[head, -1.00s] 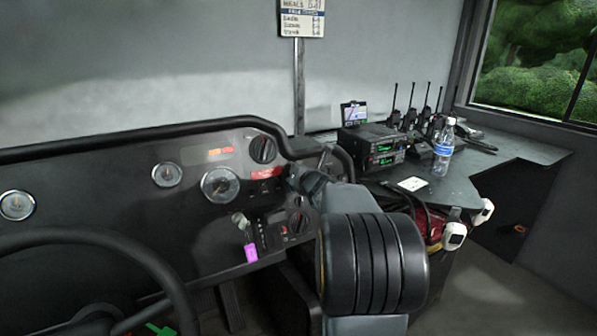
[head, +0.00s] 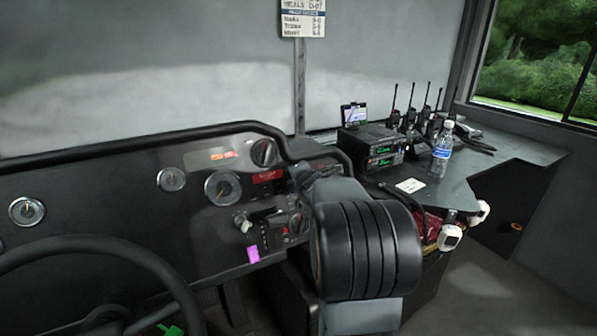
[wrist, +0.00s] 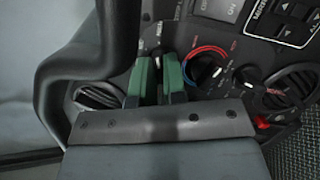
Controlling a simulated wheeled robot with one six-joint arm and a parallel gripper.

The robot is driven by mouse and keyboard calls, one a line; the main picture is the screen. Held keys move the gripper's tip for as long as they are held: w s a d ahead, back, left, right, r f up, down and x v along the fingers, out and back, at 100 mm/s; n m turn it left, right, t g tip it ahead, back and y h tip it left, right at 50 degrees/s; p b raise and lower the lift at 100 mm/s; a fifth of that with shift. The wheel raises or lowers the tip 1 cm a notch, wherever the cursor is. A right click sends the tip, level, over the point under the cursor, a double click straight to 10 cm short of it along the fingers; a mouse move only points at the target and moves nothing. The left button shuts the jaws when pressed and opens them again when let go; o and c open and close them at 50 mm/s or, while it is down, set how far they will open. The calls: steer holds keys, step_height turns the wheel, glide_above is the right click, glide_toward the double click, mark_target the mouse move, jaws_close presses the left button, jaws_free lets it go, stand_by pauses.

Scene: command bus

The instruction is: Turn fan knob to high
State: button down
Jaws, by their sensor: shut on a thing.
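In the wrist view, my gripper (wrist: 158,78) has two green finger pads at the dash panel. They are shut on a small dark knob (wrist: 157,60), which I take to be the fan knob. A white mark shows on it. The fingers hide most of it, so I cannot read its setting. To its right is a knob with a red and blue ring (wrist: 204,70). In the head view, my arm hides my fingertips and the held knob.
Another dark knob (wrist: 248,75) and round vents flank the controls. A thick black dash rim (wrist: 110,75) runs close left of my gripper. The steering wheel (head: 105,245) is at the left. A radio (head: 378,148) and bottle (head: 443,150) stand on the side counter.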

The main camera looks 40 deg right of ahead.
steer(key=shift+r+m, duration=0.25)
steer(key=shift+m, duration=0.25)
steer(key=c, duration=1.4)
jaws_free()
steer(key=shift+w, duration=0.1)
steer(key=shift+o, duration=1.1)
steer(key=shift+f, duration=0.2)
steer(key=p+v, duration=0.4)
steer(key=v, duration=0.9)
steer(key=shift+s+r, duration=0.2)
steer(key=shift+s, duration=0.15)
steer(key=shift+a, duration=0.15)
